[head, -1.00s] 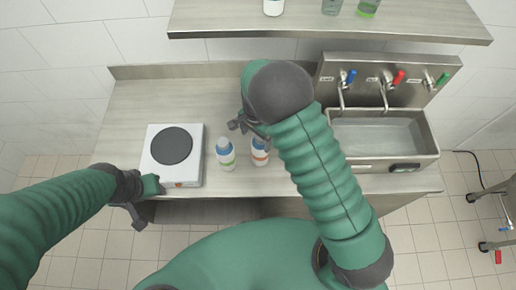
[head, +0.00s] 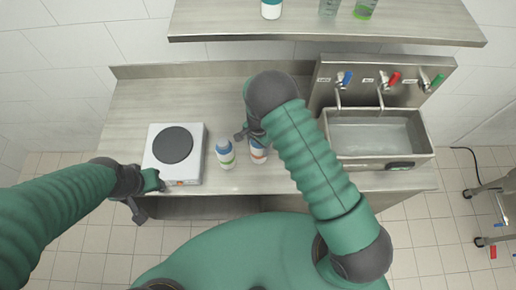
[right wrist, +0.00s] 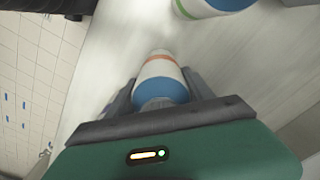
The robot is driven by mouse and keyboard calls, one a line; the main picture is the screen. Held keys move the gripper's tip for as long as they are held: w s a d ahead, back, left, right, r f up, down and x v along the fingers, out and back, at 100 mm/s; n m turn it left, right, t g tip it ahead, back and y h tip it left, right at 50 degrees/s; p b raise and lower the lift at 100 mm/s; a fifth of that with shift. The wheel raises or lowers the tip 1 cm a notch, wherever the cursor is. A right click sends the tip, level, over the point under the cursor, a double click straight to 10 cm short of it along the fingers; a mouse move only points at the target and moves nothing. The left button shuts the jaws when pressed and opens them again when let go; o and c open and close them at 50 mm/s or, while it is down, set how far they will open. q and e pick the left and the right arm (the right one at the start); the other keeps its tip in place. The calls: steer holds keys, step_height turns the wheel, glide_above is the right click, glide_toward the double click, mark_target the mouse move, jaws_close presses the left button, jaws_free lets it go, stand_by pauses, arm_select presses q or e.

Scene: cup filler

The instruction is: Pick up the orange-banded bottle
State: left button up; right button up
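The orange-banded bottle (head: 258,158), white with a blue upper part, stands on the counter in the head view. My right gripper (head: 252,135) is over its top and partly hides it. In the right wrist view, the orange-banded bottle (right wrist: 160,72) lies between the two fingers of my right gripper (right wrist: 160,80), which looks open around it. Whether the fingers touch it I cannot tell. My left gripper (head: 142,194) is at the counter's front edge by the hot plate, away from the bottles; its finger opening is unclear.
A green-banded bottle (head: 225,154) stands close to the left of the orange-banded one; it also shows in the right wrist view (right wrist: 205,8). A white hot plate (head: 191,165) is further left. A sink (head: 375,135) with coloured taps is at the right. A shelf (head: 300,22) hangs above.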

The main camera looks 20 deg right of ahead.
steer(key=shift+d, duration=0.3)
steer(key=c, duration=0.9)
jaws_close()
steer(key=shift+a, duration=0.1)
